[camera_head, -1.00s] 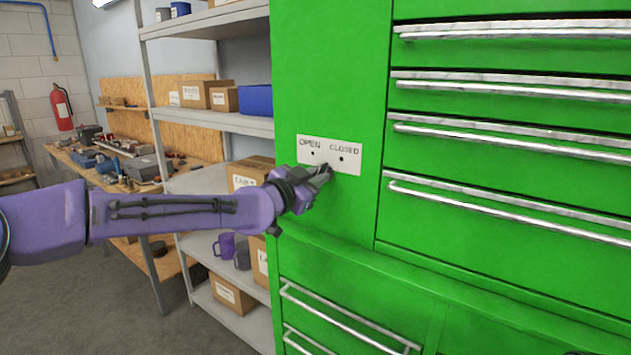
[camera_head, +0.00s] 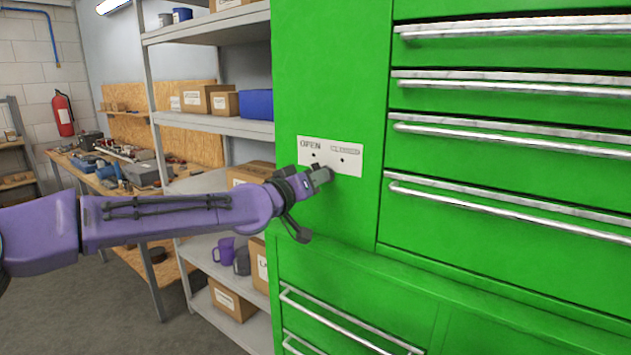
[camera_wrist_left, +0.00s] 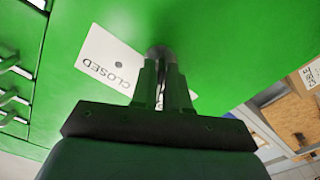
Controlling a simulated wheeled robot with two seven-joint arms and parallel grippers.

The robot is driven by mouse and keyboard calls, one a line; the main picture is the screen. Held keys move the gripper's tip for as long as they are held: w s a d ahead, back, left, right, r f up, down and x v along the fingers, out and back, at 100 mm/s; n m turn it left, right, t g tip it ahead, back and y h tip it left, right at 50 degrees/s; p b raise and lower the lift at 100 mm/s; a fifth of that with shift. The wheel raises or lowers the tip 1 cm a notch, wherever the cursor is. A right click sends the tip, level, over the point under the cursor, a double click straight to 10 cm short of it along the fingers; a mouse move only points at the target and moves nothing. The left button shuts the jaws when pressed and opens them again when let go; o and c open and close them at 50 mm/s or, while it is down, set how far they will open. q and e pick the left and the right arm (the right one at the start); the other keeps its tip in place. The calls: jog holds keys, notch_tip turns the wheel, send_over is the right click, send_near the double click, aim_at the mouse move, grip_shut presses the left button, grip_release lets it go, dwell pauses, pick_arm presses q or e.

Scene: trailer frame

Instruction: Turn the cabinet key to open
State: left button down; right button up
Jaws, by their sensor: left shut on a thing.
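The green cabinet (camera_head: 330,70) fills the right half of the head view. My left gripper (camera_head: 324,176) is at the plate's lower edge. In the left wrist view the gripper (camera_wrist_left: 165,88) is shut on the key (camera_wrist_left: 160,54), of which only a dark, round part shows between and beyond the fingertips. The rest of the key is hidden by the fingers. The CLOSED end of the plate (camera_wrist_left: 106,68) lies beside the fingers there. My right gripper is not in view.
Drawers with long metal handles (camera_head: 480,135) are right of the plate. A grey shelf (camera_head: 215,121) with boxes and mugs stands close to the cabinet's left side, behind my left arm. A workbench (camera_head: 120,175) is further back.

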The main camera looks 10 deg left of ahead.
pick_arm(q)
jog(key=shift+f+n, duration=0.1)
jog(key=shift+n, duration=1.5)
jog(key=c, duration=1.2)
grip_release()
jog(key=shift+c, duration=0.2)
jog(key=b+v, duration=0.3)
jog(key=v, duration=0.7)
jog(key=shift+s, duration=0.25)
jog(key=shift+a, duration=0.1)
